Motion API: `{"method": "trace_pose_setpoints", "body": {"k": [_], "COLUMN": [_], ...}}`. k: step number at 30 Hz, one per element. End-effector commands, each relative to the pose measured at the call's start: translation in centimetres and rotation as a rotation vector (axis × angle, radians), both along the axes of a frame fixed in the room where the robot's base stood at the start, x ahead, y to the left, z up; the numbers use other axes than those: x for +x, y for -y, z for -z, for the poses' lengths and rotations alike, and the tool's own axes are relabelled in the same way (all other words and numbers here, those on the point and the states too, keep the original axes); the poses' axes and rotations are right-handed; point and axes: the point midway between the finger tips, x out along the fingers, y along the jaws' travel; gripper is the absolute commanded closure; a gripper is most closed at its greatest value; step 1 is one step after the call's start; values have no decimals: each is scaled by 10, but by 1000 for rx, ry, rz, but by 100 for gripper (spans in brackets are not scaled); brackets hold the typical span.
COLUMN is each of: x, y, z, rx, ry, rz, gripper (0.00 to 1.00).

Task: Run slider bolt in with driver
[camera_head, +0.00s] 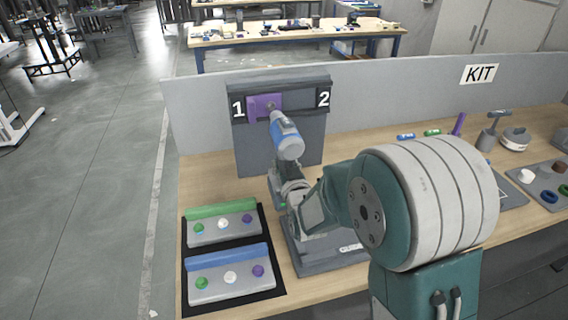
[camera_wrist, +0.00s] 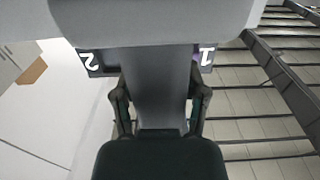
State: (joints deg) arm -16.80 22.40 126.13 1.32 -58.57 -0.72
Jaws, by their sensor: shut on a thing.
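The purple slider (camera_head: 258,106) sits on the dark upright panel (camera_head: 248,141), close to the label 1 and away from the label 2. My gripper (camera_head: 289,166) is shut on the driver (camera_head: 286,136), a blue and grey tool. The driver's nose points at the slider's right part and appears to meet it; the bolt is hidden there. In the wrist view my gripper (camera_wrist: 160,98) has a finger on each side of the grey driver body (camera_wrist: 158,75). The labels 2 and 1 show upside down behind it, and the driver's tip is hidden.
A black mat (camera_head: 271,289) with a green-backed block (camera_head: 222,229) and a blue-backed block (camera_head: 230,284) lies at the left front. A grey base (camera_head: 310,258) lies under my arm. A low grey wall (camera_head: 420,88) runs behind the table. Small parts stand at the right.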

Motion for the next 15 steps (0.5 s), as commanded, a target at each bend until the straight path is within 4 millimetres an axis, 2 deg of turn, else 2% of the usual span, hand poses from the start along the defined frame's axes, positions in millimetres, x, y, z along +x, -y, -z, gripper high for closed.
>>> {"method": "trace_pose_setpoints", "body": {"k": [15], "x": [-33], "y": [9], "z": [-3], "rx": [2], "ry": [7], "rz": [0], "gripper": [100]}}
